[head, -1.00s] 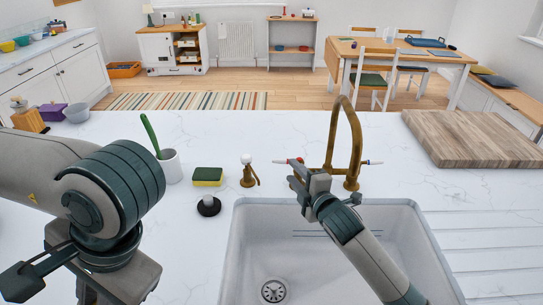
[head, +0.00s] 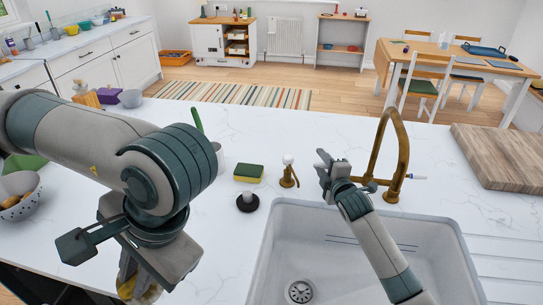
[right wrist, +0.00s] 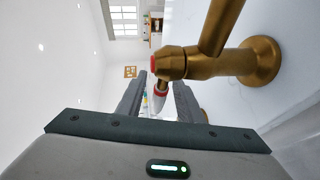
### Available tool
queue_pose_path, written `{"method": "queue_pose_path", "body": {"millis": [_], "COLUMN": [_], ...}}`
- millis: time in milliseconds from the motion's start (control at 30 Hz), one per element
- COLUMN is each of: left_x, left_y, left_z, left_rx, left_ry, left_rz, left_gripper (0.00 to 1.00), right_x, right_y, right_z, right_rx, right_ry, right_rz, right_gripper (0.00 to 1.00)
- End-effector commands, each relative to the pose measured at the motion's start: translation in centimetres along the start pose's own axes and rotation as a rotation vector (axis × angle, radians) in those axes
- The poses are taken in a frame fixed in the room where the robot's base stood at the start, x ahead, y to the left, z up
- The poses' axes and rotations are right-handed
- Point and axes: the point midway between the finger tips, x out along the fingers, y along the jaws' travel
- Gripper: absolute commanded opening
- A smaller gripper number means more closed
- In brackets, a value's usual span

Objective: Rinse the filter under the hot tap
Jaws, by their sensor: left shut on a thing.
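The brass tap (head: 396,150) stands behind the white sink (head: 290,225). Its hot handle, white with a red band (right wrist: 160,98), lies between the fingers of my right gripper (right wrist: 158,100) in the right wrist view. Those fingers stand apart with gaps beside the handle, so the gripper is open around it. In the head view my right gripper (head: 328,172) is at the tap's left side. My left gripper (head: 140,280) is low at the bottom left, left of the sink, shut on a yellowish-brown thing (head: 127,289). It is mostly hidden, and I cannot tell if it is the filter.
A yellow-green sponge (head: 248,173), a black-based stopper (head: 247,202) and a brass soap pump (head: 289,172) stand behind the sink. A colander (head: 20,205) is at the far left. A wooden board (head: 500,155) lies at right. The sink looks empty.

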Motion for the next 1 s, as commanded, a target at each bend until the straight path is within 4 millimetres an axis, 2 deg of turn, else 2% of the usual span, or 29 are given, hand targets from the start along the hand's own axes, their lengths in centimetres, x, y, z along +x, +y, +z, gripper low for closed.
{"method": "queue_pose_path", "body": {"millis": [200,500,633,667,1000], "left_x": [-0.21,-0.2,-0.21,-0.21,-0.38], "left_y": [-0.09,-0.09,-0.09,-0.09,-0.16], "left_z": [0.04,0.04,0.04,0.04,0.08], "left_rx": [0.0,0.0,0.0,0.0,0.0], "left_ry": [0.0,0.0,0.0,0.0,0.0], "left_rz": [0.0,0.0,0.0,0.0,0.0], "left_gripper": [0.0,0.0,0.0,0.0,0.0], "right_x": [1.01,1.08,1.07,1.07,1.0], "right_y": [0.04,0.0,0.0,0.0,0.13], "right_z": [-0.05,-0.05,-0.04,-0.04,-0.22], "right_rx": [0.001,0.001,0.001,0.001,-0.009], "right_ry": [0.001,0.001,0.001,0.001,0.028], "right_rz": [0.0,0.0,0.0,0.0,-0.002], "right_gripper": [0.33,0.33,0.02,0.0,0.0]}}
